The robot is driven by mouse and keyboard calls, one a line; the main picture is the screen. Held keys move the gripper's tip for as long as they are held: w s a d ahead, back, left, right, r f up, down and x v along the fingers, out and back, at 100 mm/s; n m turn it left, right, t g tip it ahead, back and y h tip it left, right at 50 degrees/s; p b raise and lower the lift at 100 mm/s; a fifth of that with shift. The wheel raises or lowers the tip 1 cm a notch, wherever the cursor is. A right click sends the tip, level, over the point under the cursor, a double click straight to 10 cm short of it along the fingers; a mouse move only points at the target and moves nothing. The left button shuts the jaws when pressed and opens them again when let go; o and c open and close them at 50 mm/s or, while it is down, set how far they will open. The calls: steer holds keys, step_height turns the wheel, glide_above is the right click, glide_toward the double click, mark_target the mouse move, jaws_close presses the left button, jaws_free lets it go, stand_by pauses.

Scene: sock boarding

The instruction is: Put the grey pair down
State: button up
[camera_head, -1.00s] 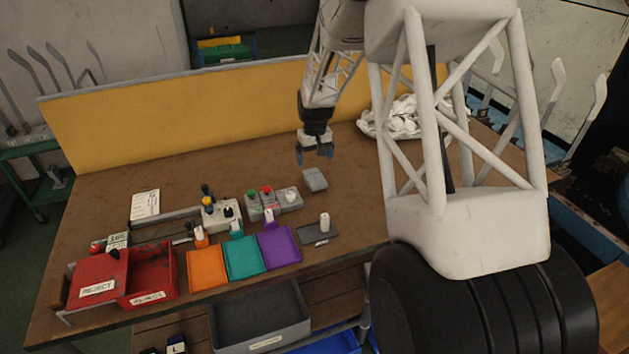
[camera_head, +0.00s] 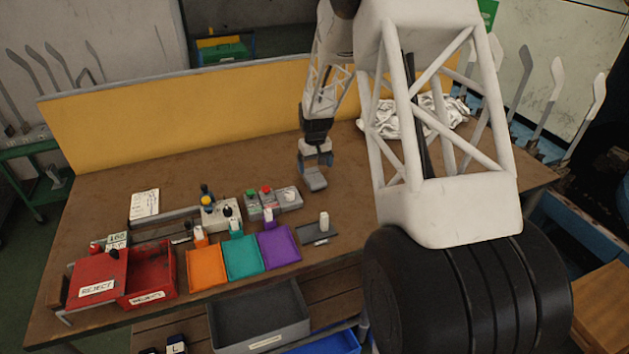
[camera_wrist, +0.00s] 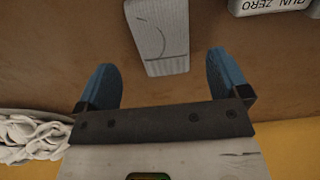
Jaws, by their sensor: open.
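The grey pair (camera_head: 312,179) is a folded grey bundle lying on the brown table. It also shows in the wrist view (camera_wrist: 160,35), between and just beyond my fingertips. My gripper (camera_head: 315,163) is open and hangs right behind the pair in the head view. In the wrist view my gripper (camera_wrist: 165,80) has its two blue fingers spread wide, one to each side of the pair's near end. I cannot tell how high the fingers are above the table.
Orange (camera_head: 206,267), teal (camera_head: 243,257) and purple (camera_head: 279,247) trays line the front. A red reject bin (camera_head: 151,272) stands at left. A button box (camera_head: 273,202) is close left of the pair. White cloth (camera_head: 400,118) lies behind right. Table (camera_head: 350,175) right of the pair is clear.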

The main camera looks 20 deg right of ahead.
mark_target(315, 176)
steer(key=shift+f, duration=0.25)
steer(key=shift+s+a+f, duration=0.1)
steer(key=shift+f, duration=2.45)
steer(key=shift+c, duration=0.2)
steer(key=c, duration=1)
steer(key=shift+r, duration=0.15)
steer(key=shift+r, duration=4.9)
